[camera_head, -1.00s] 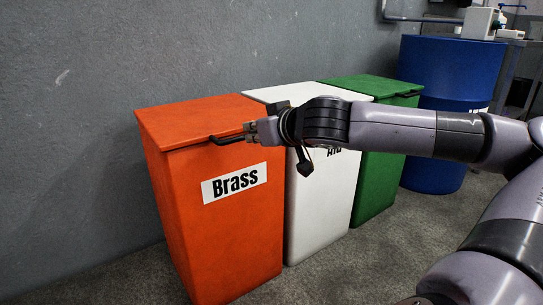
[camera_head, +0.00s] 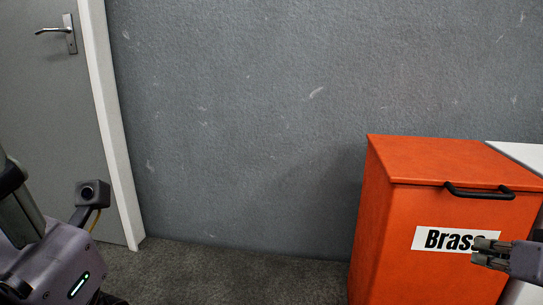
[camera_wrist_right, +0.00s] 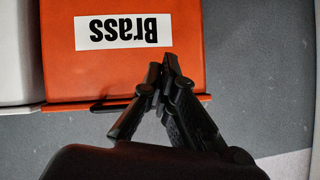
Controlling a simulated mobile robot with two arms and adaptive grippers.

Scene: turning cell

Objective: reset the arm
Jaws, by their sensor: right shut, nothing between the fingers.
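My right gripper (camera_head: 479,253) shows at the right edge of the head view, in front of the Brass label on the orange bin (camera_head: 400,220). Its fingers are together with nothing between them. In the right wrist view the closed fingertips (camera_wrist_right: 163,66) lie over the bin's front (camera_wrist_right: 115,75), which appears upside down. The gripper looks apart from the bin's black handle (camera_head: 478,191). Part of my left arm (camera_head: 55,265) shows at the lower left; its fingers are out of view.
The orange bin's lid (camera_head: 440,160) is closed. A white bin (camera_head: 522,152) stands beside it on the right, mostly cut off. A grey wall (camera_head: 240,120) runs behind, with a grey door (camera_head: 45,120) at the left. The floor (camera_head: 235,272) between door and bin is clear.

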